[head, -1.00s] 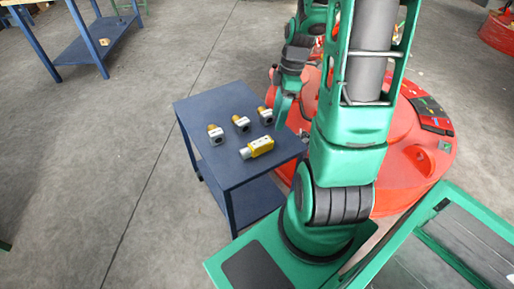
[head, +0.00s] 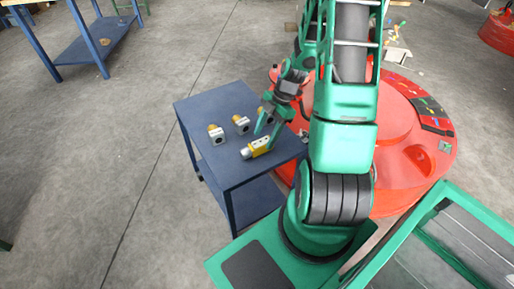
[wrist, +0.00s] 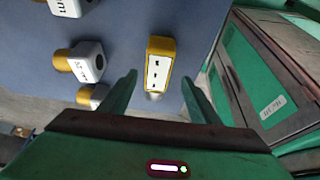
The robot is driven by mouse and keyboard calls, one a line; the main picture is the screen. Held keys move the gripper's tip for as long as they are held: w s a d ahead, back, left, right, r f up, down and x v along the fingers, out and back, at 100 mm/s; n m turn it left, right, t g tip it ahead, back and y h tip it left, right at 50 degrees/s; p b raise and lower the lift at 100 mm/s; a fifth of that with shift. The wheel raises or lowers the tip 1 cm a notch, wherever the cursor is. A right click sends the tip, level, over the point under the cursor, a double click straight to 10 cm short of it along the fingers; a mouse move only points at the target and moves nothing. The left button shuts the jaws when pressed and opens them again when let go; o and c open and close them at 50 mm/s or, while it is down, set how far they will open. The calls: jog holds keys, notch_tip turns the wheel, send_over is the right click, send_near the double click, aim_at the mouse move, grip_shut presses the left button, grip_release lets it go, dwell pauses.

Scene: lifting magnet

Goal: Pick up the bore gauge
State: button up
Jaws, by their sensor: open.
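The bore gauge, which I take to be the long yellow-and-white piece with a silver end (head: 257,150), lies on the blue table (head: 190,104) near its right front part. It also shows in the wrist view (wrist: 159,66), between the fingers in the picture. My gripper (head: 265,137) is open, its green fingers pointing down over the gauge and partly hiding it in the head view. In the wrist view my gripper (wrist: 159,78) has one finger on each side of the gauge, with gaps visible. I cannot tell how far above the table the fingertips are.
Several white blocks with yellow knobs stand behind the gauge, one at left (head: 217,136), one in the middle (head: 241,124) and one partly hidden by my gripper. A large red round machine (head: 430,175) stands right of the table. The table's front left is clear.

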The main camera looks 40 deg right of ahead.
aim_at(259, 142)
jog(key=shift+w+x, duration=0.15)
jog(key=shift+x, duration=1.1)
jog(key=shift+w+x, duration=0.15)
jog(key=shift+x, duration=1.1)
jog(key=shift+a, duration=0.15)
jog(key=c, duration=1.1)
